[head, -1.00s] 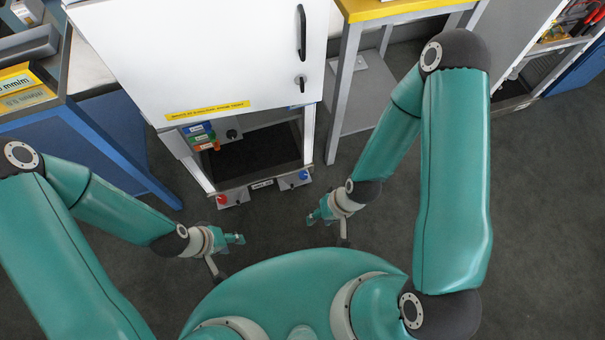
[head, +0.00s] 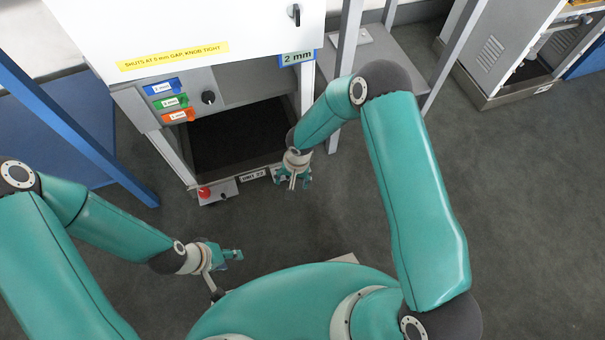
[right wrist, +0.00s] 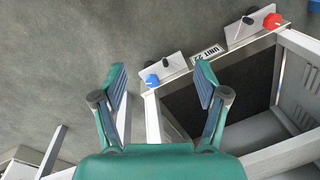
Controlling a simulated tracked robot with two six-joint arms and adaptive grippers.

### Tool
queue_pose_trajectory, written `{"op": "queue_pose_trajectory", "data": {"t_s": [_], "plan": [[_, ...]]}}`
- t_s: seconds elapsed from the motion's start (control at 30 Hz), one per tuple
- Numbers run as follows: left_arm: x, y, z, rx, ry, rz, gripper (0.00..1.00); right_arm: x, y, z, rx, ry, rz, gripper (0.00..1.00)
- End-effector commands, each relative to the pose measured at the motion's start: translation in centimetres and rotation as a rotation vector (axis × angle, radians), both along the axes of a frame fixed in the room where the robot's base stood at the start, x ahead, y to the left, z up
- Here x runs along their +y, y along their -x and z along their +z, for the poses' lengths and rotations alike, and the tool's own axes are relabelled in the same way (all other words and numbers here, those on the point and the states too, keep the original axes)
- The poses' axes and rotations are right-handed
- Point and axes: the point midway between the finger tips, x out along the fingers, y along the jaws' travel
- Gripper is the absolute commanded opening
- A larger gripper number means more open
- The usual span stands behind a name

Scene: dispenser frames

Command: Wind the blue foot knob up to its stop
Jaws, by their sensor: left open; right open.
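The blue foot knob (right wrist: 152,81) sits on a small pale plate at one front foot of the dispenser frame (right wrist: 215,77). In the right wrist view it shows between my open right fingers (right wrist: 160,68), nearer the left finger, with neither seen touching it. In the head view my right gripper (head: 294,183) is at the frame's right front foot and hides the blue knob. My left gripper (head: 232,254) is open and empty, low over the floor, away from the frame. How far the knob is wound cannot be told.
A red knob (head: 204,192) is on the other front foot, also in the right wrist view (right wrist: 272,21). A unit label (right wrist: 207,53) lies between the feet. Small black handles stand on both foot plates.

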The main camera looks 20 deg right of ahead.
Motion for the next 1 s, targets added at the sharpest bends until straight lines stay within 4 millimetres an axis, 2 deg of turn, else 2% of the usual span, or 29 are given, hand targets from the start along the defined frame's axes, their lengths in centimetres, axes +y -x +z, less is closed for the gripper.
{"op": "queue_pose_trajectory", "data": {"t_s": [0.03,0.1,0.2,0.3,0.47,0.67,0.77,1.0], "plan": [[0.0,0.0,-4.2,0.0,0.0,0.0,0.43,-0.4,-2.1,-4.1,-0.028,0.05,-0.03,0.73],[0.0,0.0,-6.6,0.0,0.0,0.0,0.43,-1.2,-4.7,-6.1,-0.07,0.119,-0.085,0.73],[0.0,0.0,-9.4,0.0,0.0,0.0,0.43,-2.2,-8.0,-7.9,-0.137,0.203,-0.166,0.73],[0.0,0.0,-11.2,0.0,0.0,0.0,0.43,-3.0,-10.6,-8.8,-0.203,0.263,-0.234,0.73],[0.0,0.0,-12.5,0.0,0.0,0.0,0.43,-3.8,-12.9,-9.0,-0.268,0.312,-0.304,0.73],[0.0,0.0,-13.0,-0.001,0.0,0.0,0.43,-4.3,-13.6,-10.0,-0.281,0.323,-0.319,0.73],[0.0,0.0,-13.5,-0.001,0.0,0.0,0.43,-4.6,-14.0,-11.5,-0.28,0.322,-0.32,0.73],[0.0,0.0,-15.6,0.0,0.0,0.0,0.43,-5.9,-15.4,-16.4,-0.279,0.321,-0.319,0.73]]}}
